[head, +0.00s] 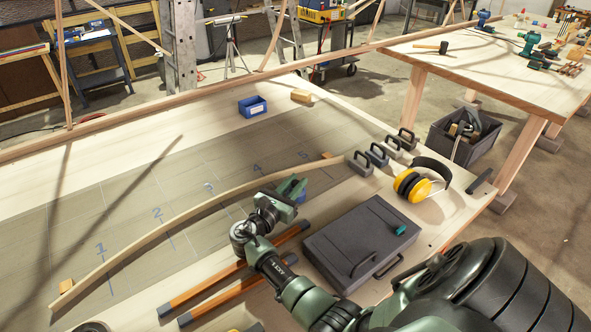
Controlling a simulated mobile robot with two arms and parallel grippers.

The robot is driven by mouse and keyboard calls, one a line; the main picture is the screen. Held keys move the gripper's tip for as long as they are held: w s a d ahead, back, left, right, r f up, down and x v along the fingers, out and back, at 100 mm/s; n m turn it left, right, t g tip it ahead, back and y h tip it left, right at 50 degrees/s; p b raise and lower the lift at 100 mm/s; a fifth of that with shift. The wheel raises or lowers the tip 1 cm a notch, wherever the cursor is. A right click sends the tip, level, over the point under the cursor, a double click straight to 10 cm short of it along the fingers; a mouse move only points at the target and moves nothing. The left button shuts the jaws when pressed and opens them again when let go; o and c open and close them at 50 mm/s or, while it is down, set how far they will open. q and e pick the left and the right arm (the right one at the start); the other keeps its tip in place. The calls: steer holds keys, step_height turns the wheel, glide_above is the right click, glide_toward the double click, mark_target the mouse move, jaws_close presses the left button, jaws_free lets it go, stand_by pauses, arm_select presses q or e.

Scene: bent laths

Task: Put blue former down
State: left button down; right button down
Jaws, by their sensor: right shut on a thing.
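My right gripper (291,188) is shut on the blue former (301,198), of which only a small blue part shows beside and below the jaws. It is beside the lath, near the marks 4 and 5; whether it touches the board is hard to tell. The long bent lath (165,228) curves across the grey marked panel (130,190), with small wooden blocks at its ends. My left gripper is not in view.
Several handled blocks (357,164) stand right of the lath's far end, near yellow ear defenders (422,180). A blue bin (252,106) stands at the back. The panel left of the lath is clear.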

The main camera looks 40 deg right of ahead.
mark_target(294, 186)
steer(key=shift+f, duration=0.15)
steer(key=shift+f, duration=0.15)
steer(key=c, duration=1.3)
jaws_free()
steer(key=shift+o, duration=0.2)
steer(key=shift+a+r, duration=0.2)
steer(key=p+v, duration=0.2)
steer(key=v, duration=0.4)
steer(key=shift+s+a+r, duration=0.1)
steer(key=shift+a, duration=0.05)
steer(key=shift+s+a, duration=0.15)
steer(key=shift+a, duration=0.2)
